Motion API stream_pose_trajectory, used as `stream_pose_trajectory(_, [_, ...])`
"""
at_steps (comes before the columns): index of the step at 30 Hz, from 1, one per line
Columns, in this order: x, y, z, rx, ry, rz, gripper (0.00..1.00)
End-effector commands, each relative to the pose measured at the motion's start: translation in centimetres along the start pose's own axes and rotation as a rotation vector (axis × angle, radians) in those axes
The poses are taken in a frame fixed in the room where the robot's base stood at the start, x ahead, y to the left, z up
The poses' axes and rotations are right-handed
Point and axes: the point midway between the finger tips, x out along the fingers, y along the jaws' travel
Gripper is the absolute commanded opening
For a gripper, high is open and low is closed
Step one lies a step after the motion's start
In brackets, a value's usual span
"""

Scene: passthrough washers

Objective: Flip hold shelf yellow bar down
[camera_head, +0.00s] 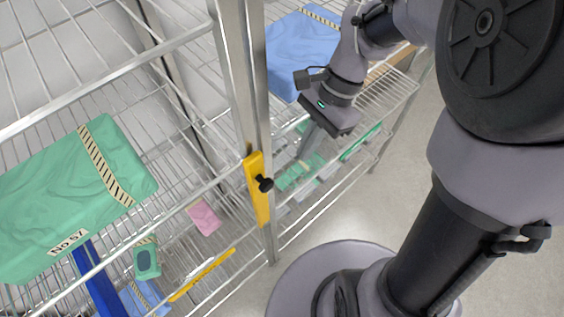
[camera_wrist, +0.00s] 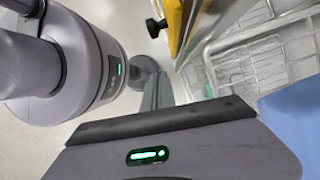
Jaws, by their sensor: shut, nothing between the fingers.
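A yellow bar (camera_head: 257,190) with a black knob stands upright against the metal shelf post in the head view. Its upper end is at about the height of a wire shelf edge. It also shows at the top of the wrist view (camera_wrist: 174,20), with the black knob on its left. A second, slanted yellow bar (camera_head: 202,275) with small lettering lies along a lower shelf edge. My gripper (camera_head: 304,153) is to the right of the upright bar and apart from it, pointing down over the right-hand shelf. Its fingers look shut and empty.
A blue wrapped pack (camera_head: 300,50) lies on the right shelf behind my gripper. The metal post (camera_head: 240,80) separates the racks. Open floor (camera_head: 480,280) is at right.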

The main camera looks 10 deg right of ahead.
Motion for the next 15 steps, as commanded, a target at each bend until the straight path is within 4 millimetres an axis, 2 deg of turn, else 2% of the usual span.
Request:
stream_pose_trajectory(7, [5.5, 0.1, 0.0, -0.001, -0.002, 0.003, 0.00])
stream_pose_trajectory(12, [6.0, 0.0, 2.7, -0.002, 0.001, 0.001, 0.00])
stream_pose_trajectory(15, [6.2, 0.0, 3.5, -0.002, 0.000, 0.000, 0.00])
